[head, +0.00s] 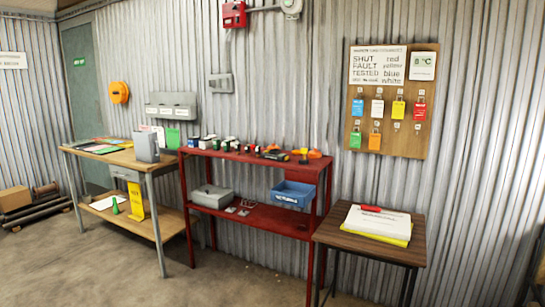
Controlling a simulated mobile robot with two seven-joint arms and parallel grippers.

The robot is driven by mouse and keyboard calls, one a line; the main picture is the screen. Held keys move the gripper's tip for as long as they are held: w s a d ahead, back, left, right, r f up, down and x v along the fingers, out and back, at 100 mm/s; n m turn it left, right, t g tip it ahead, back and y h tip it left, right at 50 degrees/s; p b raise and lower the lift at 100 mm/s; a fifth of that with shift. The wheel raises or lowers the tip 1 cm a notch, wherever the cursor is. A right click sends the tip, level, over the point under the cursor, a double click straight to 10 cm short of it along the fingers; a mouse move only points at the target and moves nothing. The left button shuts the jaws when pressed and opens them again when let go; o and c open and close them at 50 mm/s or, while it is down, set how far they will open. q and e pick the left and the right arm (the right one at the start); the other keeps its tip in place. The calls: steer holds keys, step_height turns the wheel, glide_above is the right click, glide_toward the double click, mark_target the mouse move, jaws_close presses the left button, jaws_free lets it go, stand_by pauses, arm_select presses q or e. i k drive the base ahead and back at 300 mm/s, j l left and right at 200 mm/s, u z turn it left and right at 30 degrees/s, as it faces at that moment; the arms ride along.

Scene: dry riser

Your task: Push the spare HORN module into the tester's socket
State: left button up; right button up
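Neither of my grippers shows in the head view. I cannot pick out a module marked HORN or a tester with a socket for certain at this distance. Several small blocks (209,141) in white, green and dark colours stand in a row on the top of the red shelf unit (250,158); their markings are too small to read. A grey box (211,196) sits on the lower shelf at the left. An upright grey case (146,148) stands on the wooden bench (125,158); I cannot tell what it is.
A blue bin (293,194) is on the lower red shelf. Orange and black tools (305,154) lie on top. A side table (372,243) holds papers and a red item (371,208). A tag board (388,100) hangs above. The floor (120,272) in front is clear.

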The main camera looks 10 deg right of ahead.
mark_target(274, 154)
steer(key=i+j+u, duration=0.15)
steer(key=i+u, duration=0.25)
steer(key=i, duration=1.55)
steer(key=i+j+z, duration=0.1)
steer(key=i+z, duration=0.3)
steer(key=i, duration=0.15)
steer(key=i+j+z, duration=0.25)
steer(key=i+z, duration=0.15)
steer(key=i, duration=0.15)
